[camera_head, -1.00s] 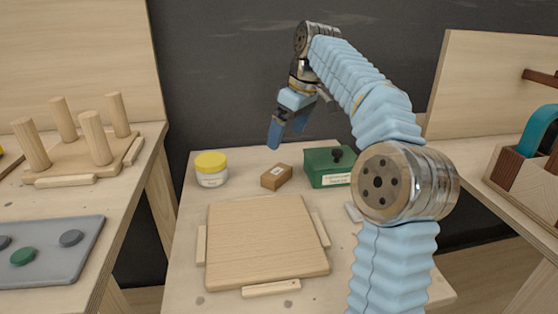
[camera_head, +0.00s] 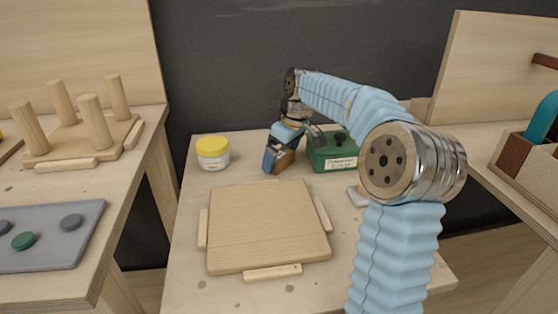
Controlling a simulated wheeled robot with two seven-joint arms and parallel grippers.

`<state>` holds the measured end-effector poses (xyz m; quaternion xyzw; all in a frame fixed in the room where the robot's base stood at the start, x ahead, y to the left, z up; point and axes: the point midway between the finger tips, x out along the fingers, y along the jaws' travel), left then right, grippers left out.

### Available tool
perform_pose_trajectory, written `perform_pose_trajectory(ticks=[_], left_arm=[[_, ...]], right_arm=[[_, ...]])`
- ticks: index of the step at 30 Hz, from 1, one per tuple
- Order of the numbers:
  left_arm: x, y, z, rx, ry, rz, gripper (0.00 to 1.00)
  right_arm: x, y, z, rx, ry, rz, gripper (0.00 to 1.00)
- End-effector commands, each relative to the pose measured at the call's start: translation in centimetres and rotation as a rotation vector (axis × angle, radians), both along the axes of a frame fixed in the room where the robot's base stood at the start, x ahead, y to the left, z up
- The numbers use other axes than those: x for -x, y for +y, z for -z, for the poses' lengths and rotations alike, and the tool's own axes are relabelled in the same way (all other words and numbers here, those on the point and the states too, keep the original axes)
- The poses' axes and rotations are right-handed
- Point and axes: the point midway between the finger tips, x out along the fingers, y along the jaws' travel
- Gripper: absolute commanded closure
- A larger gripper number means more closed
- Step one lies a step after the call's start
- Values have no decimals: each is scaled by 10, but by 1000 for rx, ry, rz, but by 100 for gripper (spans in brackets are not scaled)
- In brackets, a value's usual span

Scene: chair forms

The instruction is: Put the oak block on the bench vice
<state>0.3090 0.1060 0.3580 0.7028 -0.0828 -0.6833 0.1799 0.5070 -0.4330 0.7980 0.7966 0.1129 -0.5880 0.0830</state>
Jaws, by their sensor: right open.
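A small brown block (camera_head: 286,160), which looks like the oak block, lies at the back of the middle table. My right gripper (camera_head: 277,165) points down at it, with its blue fingers open and around or just in front of it. The fingers hide part of the block, and I cannot tell whether they touch it. I cannot pick out a bench vice for certain. A square wooden board (camera_head: 268,228) with small wooden strips at its edges lies in the middle of the table. My left gripper is not in view.
A yellow-lidded jar (camera_head: 213,154) stands left of the block. A green box (camera_head: 333,151) with a dark knob stands close on its right. A pegged wooden board (camera_head: 75,140) and a grey tray (camera_head: 48,238) are on the left table. A wooden holder (camera_head: 530,160) is at far right.

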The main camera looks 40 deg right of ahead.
Motion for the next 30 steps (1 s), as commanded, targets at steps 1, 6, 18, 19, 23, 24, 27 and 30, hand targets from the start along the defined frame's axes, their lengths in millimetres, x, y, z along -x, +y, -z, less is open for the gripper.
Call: perform_pose_trajectory(ticks=[1, 6, 18, 19, 23, 24, 27, 30], left_arm=[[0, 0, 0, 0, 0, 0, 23], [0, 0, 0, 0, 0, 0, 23], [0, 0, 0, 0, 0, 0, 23], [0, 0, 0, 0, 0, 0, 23], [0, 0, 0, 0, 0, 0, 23], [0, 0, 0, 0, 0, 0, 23], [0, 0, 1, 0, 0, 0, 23], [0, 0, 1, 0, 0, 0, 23]], right_arm=[[-1, 0, 2, 0, 0, 0, 0], [-1, 0, 3, 1, -1, 0, 0], [-1, 0, 3, 1, -1, 0, 38], [-1, 0, 3, 1, -1, 0, 38], [-1, 0, 2, 1, -1, 0, 38], [-1, 0, 0, 1, -1, 0, 38], [-2, 0, -8, 1, -3, 1, 38], [-2, 0, -26, 2, -5, 0, 38]])
